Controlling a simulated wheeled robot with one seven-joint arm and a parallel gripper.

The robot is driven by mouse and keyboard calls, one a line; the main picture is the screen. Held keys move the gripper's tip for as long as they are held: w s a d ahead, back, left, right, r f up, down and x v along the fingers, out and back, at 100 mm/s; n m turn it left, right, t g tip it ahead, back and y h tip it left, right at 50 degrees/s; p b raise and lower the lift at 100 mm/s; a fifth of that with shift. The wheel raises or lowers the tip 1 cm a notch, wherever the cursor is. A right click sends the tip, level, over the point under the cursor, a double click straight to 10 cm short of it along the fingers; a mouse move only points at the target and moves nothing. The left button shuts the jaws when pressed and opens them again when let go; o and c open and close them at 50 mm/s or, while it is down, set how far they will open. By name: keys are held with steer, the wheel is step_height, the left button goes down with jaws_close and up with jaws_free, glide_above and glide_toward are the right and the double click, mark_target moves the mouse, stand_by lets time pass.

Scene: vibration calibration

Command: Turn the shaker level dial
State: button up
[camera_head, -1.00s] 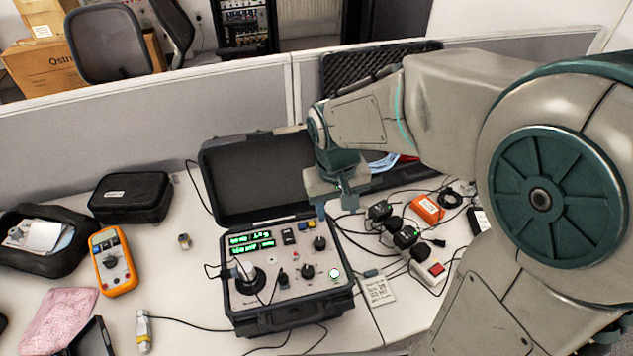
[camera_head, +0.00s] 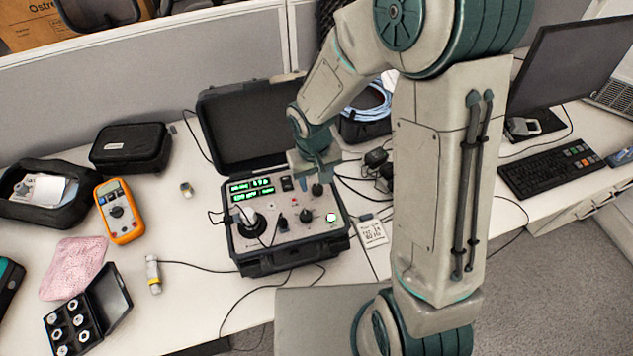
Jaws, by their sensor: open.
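The black calibrator case (camera_head: 292,262) stands open on the white table, lid (camera_head: 247,130) up at the back. Its grey panel has green displays (camera_head: 252,190), a shaker post (camera_head: 248,216) at left, and two black dials, one at the upper right (camera_head: 317,189) and one below it (camera_head: 306,216). The labels are too small to tell which is the shaker level dial. My gripper (camera_head: 314,180) is open and points down over the upper right dial, partly hiding that area. I cannot tell if it touches.
Left of the case are an orange multimeter (camera_head: 118,211), a black pouch (camera_head: 131,147), a pink cloth (camera_head: 73,267) and a box of small parts (camera_head: 92,316). Cables lie around the case. A monitor (camera_head: 577,75) and a keyboard (camera_head: 551,165) stand at right.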

mark_target(317, 189)
steer(key=shift+d+f, duration=0.1)
steer(key=shift+f, duration=1.25)
steer(key=c, duration=1)
steer(key=shift+n, duration=0.6)
steer(key=o, duration=1)
steer(key=shift+r, duration=0.1)
